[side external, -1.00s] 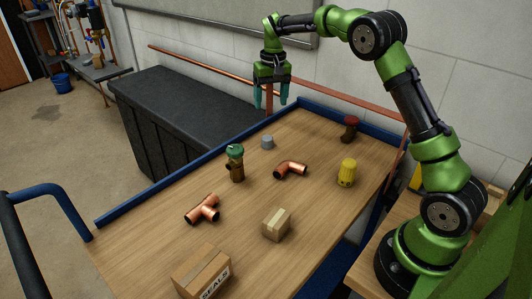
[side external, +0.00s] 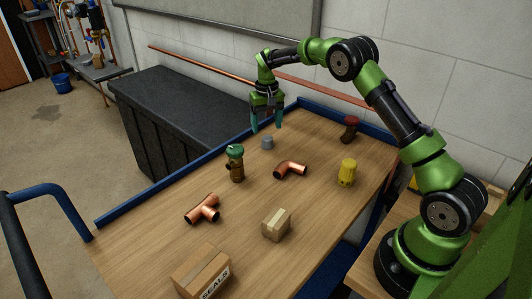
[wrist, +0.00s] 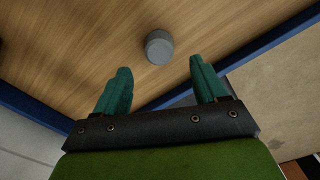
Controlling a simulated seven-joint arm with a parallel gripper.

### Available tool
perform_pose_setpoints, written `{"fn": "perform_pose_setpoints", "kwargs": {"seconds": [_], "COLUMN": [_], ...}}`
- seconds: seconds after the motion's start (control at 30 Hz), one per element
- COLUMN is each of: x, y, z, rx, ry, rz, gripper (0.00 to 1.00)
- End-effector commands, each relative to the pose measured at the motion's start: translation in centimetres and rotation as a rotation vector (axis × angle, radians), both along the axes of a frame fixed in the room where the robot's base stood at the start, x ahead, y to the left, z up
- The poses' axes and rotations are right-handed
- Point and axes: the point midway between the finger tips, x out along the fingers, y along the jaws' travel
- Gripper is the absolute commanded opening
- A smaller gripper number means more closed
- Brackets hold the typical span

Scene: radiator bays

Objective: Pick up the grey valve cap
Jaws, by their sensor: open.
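The grey valve cap (side external: 267,142) stands on the wooden cart top near its far blue edge. In the wrist view the cap (wrist: 159,47) is a short grey cylinder, ahead of and between the two teal fingertips, and nothing touches it. My gripper (side external: 266,128) points down just above and behind the cap, close to the blue rim. It also shows in the wrist view (wrist: 161,80), open, with nothing between its fingers.
A brass valve with a green cap (side external: 235,163) stands near the grey cap. A copper elbow (side external: 290,170), a yellow cap (side external: 347,172), a dark red cap (side external: 350,130), a copper tee (side external: 203,209) and two cardboard boxes (side external: 276,224) are spread over the cart. A blue rim (side external: 180,177) edges it.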

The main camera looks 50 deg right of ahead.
Motion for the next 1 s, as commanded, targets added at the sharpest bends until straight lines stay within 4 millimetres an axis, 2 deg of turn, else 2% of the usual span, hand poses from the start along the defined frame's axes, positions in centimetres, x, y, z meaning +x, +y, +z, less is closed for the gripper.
{"fn": "perform_pose_setpoints", "kwargs": {"seconds": [0.17,0.43,0.73,1.0], "x": [-0.3,-0.8,-0.8,-0.8], "y": [0.1,0.4,0.4,0.4], "z": [-1.2,-5.0,-5.5,-5.5], "rx": [0.001,0.000,0.000,0.000], "ry": [0.000,0.000,-0.002,-0.002], "rz": [0.001,-0.001,-0.001,-0.001], "gripper": [0.72,0.72,0.72,0.32]}}
